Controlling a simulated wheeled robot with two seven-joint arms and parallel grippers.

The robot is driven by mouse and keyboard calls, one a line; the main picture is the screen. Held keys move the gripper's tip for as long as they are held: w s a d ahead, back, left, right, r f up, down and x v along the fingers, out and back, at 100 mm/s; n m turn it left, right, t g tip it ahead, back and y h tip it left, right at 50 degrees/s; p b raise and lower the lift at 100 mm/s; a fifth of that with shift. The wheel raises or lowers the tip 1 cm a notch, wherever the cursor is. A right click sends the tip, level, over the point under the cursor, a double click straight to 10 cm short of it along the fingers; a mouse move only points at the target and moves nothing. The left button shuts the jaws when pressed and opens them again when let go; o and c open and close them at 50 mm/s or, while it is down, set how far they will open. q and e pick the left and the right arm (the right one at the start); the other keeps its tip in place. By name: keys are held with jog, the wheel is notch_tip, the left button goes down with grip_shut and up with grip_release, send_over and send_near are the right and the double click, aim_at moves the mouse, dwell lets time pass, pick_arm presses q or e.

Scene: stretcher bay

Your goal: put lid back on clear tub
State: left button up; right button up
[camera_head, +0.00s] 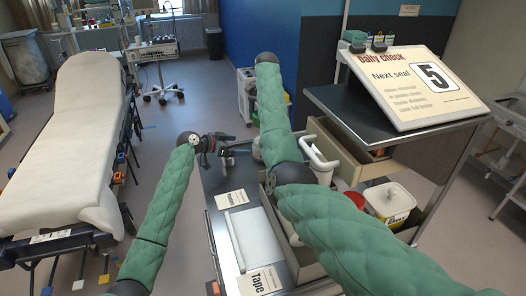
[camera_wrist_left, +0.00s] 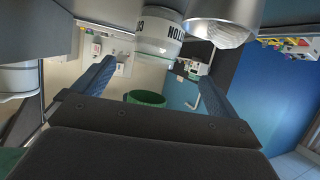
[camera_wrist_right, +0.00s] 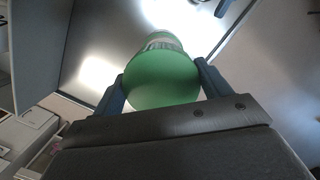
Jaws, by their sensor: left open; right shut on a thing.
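My left gripper (camera_head: 222,148) is open over the far end of the cart top. In the left wrist view, a round green thing (camera_wrist_left: 146,98) shows beyond and between its open fingers, with no contact visible. My right gripper (camera_wrist_right: 160,74) is shut on a round green thing (camera_wrist_right: 163,82) that has a pale, lettered part at its far end. I cannot tell whether this is the lid alone or a lidded tub. My right arm hides that gripper in the head view. I cannot make out the clear tub for certain.
A white tub lettered as cotton (camera_wrist_left: 157,42) and a metal vessel (camera_wrist_left: 222,22) show in the left wrist view. A white tray (camera_head: 254,240), a Tape card (camera_head: 262,281) and another card (camera_head: 232,199) lie on the cart. A white bin (camera_head: 389,203) and sign (camera_head: 420,85) are right.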

aim_at(254, 145)
pick_arm(q)
jog(key=x, duration=1)
jog(key=shift+w+d+f, duration=0.2)
jog(key=shift+w, duration=0.05)
pick_arm(e)
jog(key=shift+w+f, duration=0.1)
jog(key=shift+w, duration=0.05)
pick_arm(q)
jog(key=shift+d, duration=0.25)
pick_arm(e)
jog(key=shift+s+r, duration=0.2)
jog(key=shift+w+f, duration=0.1)
pick_arm(q)
jog(key=c, duration=1.3)
pick_arm(e)
jog(key=shift+a+f, duration=0.2)
jog(key=shift+f, duration=2.25)
jog(key=shift+f, duration=0.15)
